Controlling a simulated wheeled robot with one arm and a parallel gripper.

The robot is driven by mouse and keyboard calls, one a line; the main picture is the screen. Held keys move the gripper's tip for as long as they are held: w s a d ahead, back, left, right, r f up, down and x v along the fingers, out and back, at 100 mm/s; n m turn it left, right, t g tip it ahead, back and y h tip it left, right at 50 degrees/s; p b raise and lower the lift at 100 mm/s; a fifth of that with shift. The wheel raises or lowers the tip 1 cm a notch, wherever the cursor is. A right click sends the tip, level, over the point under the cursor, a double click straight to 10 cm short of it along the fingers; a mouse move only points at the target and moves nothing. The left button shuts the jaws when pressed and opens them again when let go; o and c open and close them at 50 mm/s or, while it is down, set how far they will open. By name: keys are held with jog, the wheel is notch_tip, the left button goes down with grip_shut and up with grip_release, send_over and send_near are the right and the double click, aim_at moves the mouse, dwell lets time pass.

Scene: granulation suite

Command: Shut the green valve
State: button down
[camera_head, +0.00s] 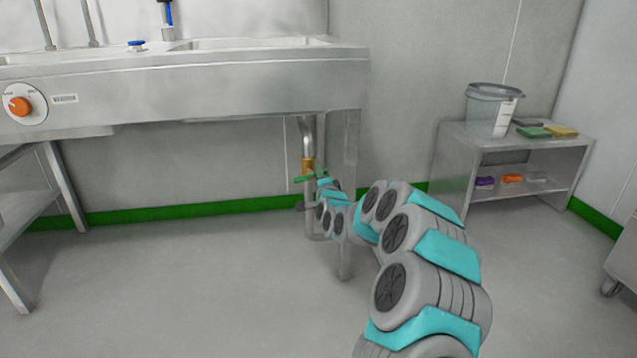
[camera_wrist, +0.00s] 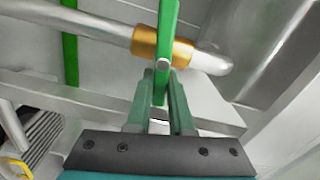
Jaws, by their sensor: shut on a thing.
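The green valve is a lever handle (camera_wrist: 165,28) on a brass body (camera_wrist: 152,43), set in a steel pipe under the sink. In the wrist view the lever lies crosswise to the pipe. The head view also shows the small green lever (camera_head: 304,179) just below the brass part (camera_head: 308,164), roughly level across the upright pipe. My gripper (camera_wrist: 161,98) is shut on the green lever, with one dark green finger on each side. In the head view my gripper (camera_head: 319,178) is small and partly hidden by my arm.
A steel sink bench (camera_head: 200,90) with an orange knob (camera_head: 19,106) stands above and to the left. Its leg (camera_head: 349,160) is close to the pipe on the right. A low table (camera_head: 452,150) at the right bears a clear bucket (camera_head: 490,108) and sponges. The floor at left is clear.

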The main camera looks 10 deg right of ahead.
jog(key=shift+f+m+b, duration=0.5)
jog(key=shift+m+b, duration=0.65)
jog(key=shift+m, duration=0.05)
jog(key=c, duration=0.8)
grip_release()
jog(key=shift+d+r, duration=0.1)
jog(key=shift+s, duration=0.1)
jog(key=s, duration=0.7)
jog(key=shift+s+p, duration=0.3)
jog(key=shift+p, duration=0.1)
